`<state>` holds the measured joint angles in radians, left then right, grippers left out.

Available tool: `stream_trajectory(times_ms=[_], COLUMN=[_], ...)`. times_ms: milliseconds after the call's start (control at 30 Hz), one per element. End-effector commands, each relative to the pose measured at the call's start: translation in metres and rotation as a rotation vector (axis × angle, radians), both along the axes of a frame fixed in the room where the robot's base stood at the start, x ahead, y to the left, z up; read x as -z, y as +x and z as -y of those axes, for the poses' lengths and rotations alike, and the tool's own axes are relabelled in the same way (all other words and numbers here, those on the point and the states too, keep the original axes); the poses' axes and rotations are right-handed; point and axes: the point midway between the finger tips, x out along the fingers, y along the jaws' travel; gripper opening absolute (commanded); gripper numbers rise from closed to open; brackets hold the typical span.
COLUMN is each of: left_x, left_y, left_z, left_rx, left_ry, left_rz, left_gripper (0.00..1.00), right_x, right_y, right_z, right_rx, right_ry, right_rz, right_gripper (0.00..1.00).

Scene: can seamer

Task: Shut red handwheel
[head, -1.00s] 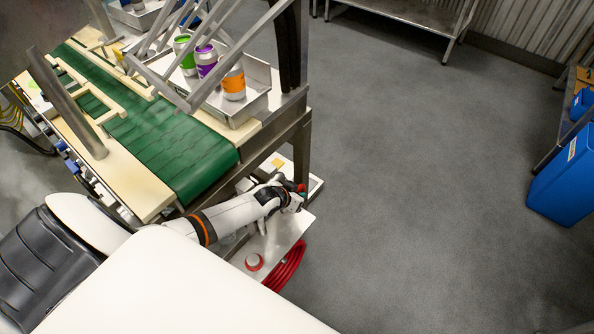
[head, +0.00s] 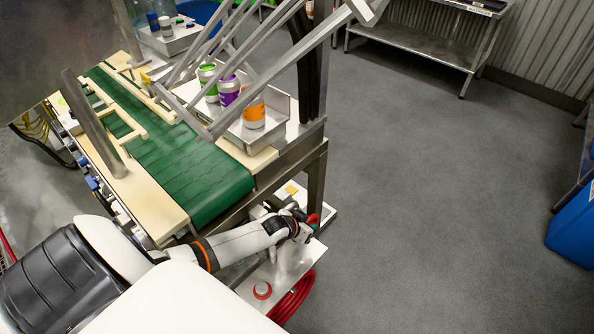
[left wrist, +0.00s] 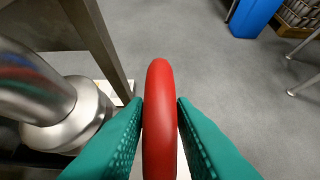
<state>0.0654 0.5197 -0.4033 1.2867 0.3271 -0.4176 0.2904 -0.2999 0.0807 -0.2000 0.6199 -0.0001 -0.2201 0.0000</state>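The red handwheel (head: 314,219) is at the low corner of the machine frame, below the end of the green conveyor. In the left wrist view its red rim (left wrist: 160,115) stands edge-on in the middle of the picture. My left gripper (head: 306,230) is at the wheel, its arm reaching in from the left. In the left wrist view the teal fingers of this gripper (left wrist: 160,108) lie on either side of the rim and look closed against it. The wheel's hub is hidden. My right gripper is out of view.
A silver pipe (left wrist: 50,100) and a frame leg (left wrist: 100,40) stand close to the left of the fingers. A round red button (head: 262,289) and a coiled red hose (head: 294,299) are below. Cans stand in a metal tray (head: 280,106).

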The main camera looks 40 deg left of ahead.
Motion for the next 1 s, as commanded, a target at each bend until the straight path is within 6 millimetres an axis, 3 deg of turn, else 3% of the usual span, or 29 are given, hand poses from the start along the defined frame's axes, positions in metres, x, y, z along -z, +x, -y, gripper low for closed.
stream_trajectory(times_ms=[300,500,1000], left_x=[-0.046,-0.064,-0.069], left_y=[-0.046,-0.064,-0.068], left_z=[-0.004,-0.006,-0.006], left_rx=[0.003,0.001,0.001], left_ry=[0.003,0.002,0.002], left_rz=[0.000,-0.001,0.000], left_gripper=[0.23,0.23,0.23], right_x=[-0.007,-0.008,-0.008], right_y=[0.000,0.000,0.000], right_z=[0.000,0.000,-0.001], right_rx=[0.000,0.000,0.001], right_ry=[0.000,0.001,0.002], right_rz=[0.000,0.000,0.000], right_gripper=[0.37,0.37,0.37])
